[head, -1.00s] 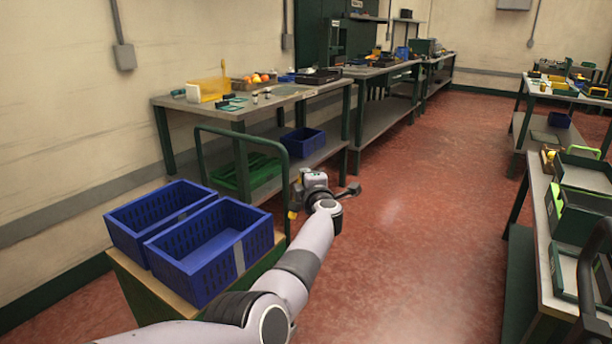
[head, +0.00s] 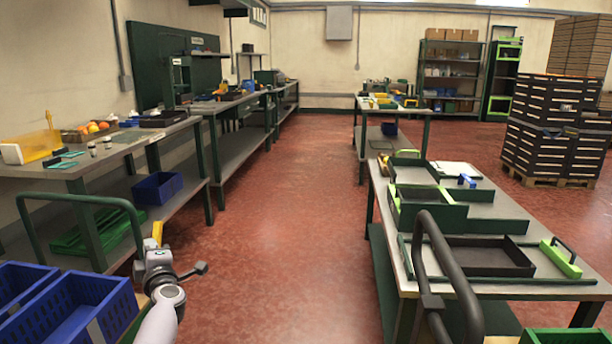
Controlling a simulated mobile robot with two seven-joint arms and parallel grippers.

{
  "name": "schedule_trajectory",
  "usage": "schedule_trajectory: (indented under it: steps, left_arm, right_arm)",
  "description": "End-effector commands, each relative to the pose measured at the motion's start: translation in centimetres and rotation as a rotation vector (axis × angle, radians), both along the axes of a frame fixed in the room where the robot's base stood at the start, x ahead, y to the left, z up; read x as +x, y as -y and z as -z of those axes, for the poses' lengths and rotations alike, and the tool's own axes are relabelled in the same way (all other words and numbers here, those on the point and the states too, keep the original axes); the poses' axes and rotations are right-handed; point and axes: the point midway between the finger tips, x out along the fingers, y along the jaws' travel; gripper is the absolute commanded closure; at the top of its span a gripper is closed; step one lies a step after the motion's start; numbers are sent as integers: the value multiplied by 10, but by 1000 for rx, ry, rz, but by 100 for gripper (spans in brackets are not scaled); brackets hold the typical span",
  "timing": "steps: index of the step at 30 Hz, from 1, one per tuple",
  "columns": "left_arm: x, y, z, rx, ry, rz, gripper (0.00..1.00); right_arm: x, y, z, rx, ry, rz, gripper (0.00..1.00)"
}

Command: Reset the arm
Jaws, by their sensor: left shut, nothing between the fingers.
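My left arm comes in from the bottom left of the head view. Its gripper (head: 156,240) points away from me, over the floor beside the cart with the blue crates. The gripper is shut and holds nothing. Its fingertips are small and partly hidden behind the wrist. My right gripper is not in view.
Two blue crates (head: 98,284) stand on a cart with a green handle (head: 78,199) at the lower left. A table with green trays (head: 428,212) stands at the right. The red floor (head: 275,215) between is clear.

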Motion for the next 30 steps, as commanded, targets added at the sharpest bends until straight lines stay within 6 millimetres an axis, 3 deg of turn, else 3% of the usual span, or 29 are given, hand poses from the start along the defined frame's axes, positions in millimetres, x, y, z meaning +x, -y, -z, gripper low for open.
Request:
schedule_trajectory:
  steps: [7,14,20,24,30]
  left_arm:
    - [-55,13,44,337,-175,172,100]
    - [-119,49,89,609,-362,372,100]
    - [-189,89,125,815,-532,568,100]
    - [-247,117,144,940,-648,709,100]
    - [-333,153,158,1087,-793,900,100]
  right_arm:
    - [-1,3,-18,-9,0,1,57]
    - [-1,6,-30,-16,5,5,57]
    - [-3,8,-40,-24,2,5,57]
    - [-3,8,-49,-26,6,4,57]
    - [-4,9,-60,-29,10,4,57]
